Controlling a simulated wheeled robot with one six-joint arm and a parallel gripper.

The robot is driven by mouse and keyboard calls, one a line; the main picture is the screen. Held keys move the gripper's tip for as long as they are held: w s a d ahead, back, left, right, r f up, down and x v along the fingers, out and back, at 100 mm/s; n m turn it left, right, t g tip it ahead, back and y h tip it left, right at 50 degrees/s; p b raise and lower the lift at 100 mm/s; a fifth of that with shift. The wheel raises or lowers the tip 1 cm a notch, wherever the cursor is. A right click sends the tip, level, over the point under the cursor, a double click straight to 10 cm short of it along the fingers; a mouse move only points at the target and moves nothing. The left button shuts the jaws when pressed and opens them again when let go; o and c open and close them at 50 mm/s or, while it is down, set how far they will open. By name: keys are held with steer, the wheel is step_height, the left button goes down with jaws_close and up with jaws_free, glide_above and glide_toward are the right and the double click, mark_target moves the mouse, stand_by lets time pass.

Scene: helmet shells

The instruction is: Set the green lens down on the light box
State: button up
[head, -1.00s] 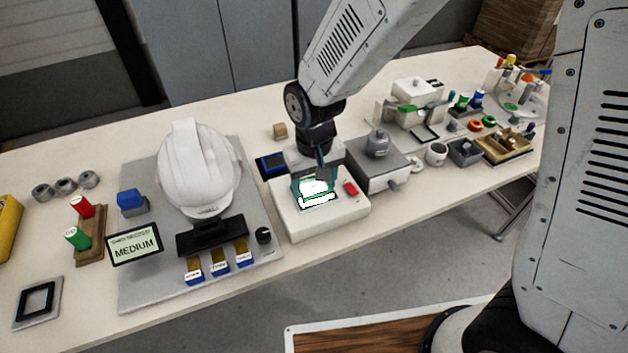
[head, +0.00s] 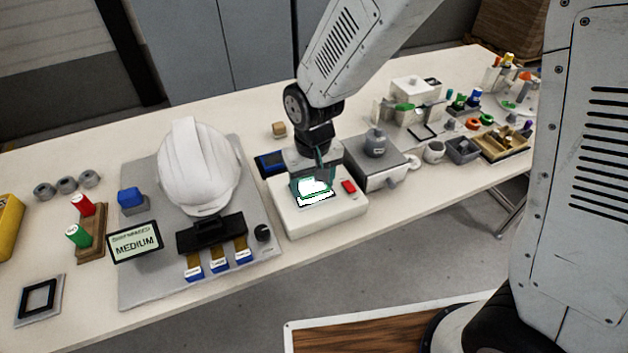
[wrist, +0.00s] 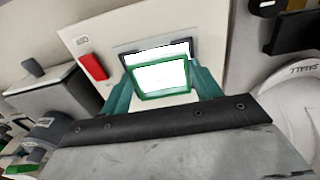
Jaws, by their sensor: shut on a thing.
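The light box (head: 340,213) is a white box with a red switch (head: 348,186) and a bright lit window; it also shows in the wrist view (wrist: 85,25). My gripper (head: 312,190) is over the lit window, fingers pointing down. In the wrist view its teal fingers (wrist: 160,88) are shut on the green lens (wrist: 135,82), a square green frame with the bright window glowing through it. The lens is at or just above the window; I cannot tell if it touches. In the head view the fingers and the glare partly hide the lens.
A white helmet (head: 195,165) stands on a grey board (head: 150,285) to the left, with a "MEDIUM" sign (head: 135,242). A grey box (head: 375,165) stands close to the right of the light box. A small blue-black item (head: 270,163) lies behind it. The table's front edge is near.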

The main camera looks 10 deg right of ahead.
steer(key=o, duration=0.9)
steer(key=shift+s+d+f, duration=0.15)
steer(key=shift+s+f, duration=0.2)
steer(key=shift+f, duration=0.3)
steer(key=shift+w+r, duration=0.15)
steer(key=shift+r, duration=0.3)
steer(key=shift+o, duration=0.8)
step_height(320, 180, up, 8)
steer(key=shift+w+r, duration=0.1)
steer(key=shift+s, duration=0.25)
steer(key=s+d+r+m, duration=0.1)
steer(key=s+d+r, duration=0.6)
steer(key=s+d, duration=0.2)
steer(key=s+d+r+m+t, duration=0.1)
steer(key=s+d+r+m, duration=0.1)
steer(key=s+d+r, duration=0.4)
steer(key=s+d, duration=0.3)
steer(key=d, duration=0.2)
steer(key=shift+d+r, duration=0.15)
steer(key=shift+r, duration=0.25)
